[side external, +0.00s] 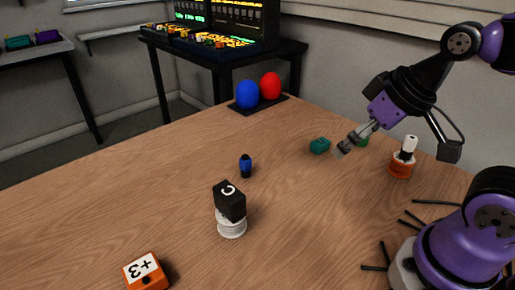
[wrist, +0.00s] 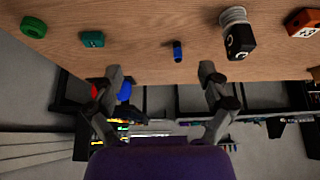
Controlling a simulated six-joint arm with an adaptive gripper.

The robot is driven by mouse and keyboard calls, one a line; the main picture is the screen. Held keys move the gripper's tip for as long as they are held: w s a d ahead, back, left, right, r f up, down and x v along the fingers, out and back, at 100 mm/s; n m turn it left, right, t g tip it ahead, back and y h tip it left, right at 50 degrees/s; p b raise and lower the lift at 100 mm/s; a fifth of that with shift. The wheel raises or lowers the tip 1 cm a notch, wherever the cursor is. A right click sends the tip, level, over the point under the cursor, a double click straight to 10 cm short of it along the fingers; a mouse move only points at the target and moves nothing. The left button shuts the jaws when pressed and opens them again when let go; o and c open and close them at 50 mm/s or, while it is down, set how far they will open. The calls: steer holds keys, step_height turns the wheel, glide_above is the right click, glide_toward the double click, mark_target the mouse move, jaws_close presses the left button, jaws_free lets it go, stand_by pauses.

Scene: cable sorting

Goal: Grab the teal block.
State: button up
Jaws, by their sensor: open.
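The teal block (side external: 319,146) lies on the wooden table, towards the back right in the side external view. In the wrist view the teal block (wrist: 92,39) is at the upper left, to the left of the fingers. My gripper (side external: 345,148) is above the table, just right of the teal block in the side view. In the wrist view my gripper (wrist: 160,75) has its two fingers wide apart with nothing between them. I cannot tell the exact gap between fingers and block.
An orange-and-white stack (side external: 402,160), a small blue object (side external: 245,166), a black block on a white spool (side external: 231,215) and an orange block (side external: 146,271) stand on the table. Blue and red balls (side external: 258,91) are at the back edge.

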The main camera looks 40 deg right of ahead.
stand_by(0.3)
steer(key=m+g, duration=0.1)
steer(key=g, duration=0.5)
glide_above(321, 141)
step_height(321, 141, down, 10)
steer(key=shift+w+f, duration=0.15)
step_height(321, 141, down, 6)
steer(key=shift+r, duration=0.1)
steer(key=c, duration=1.2)
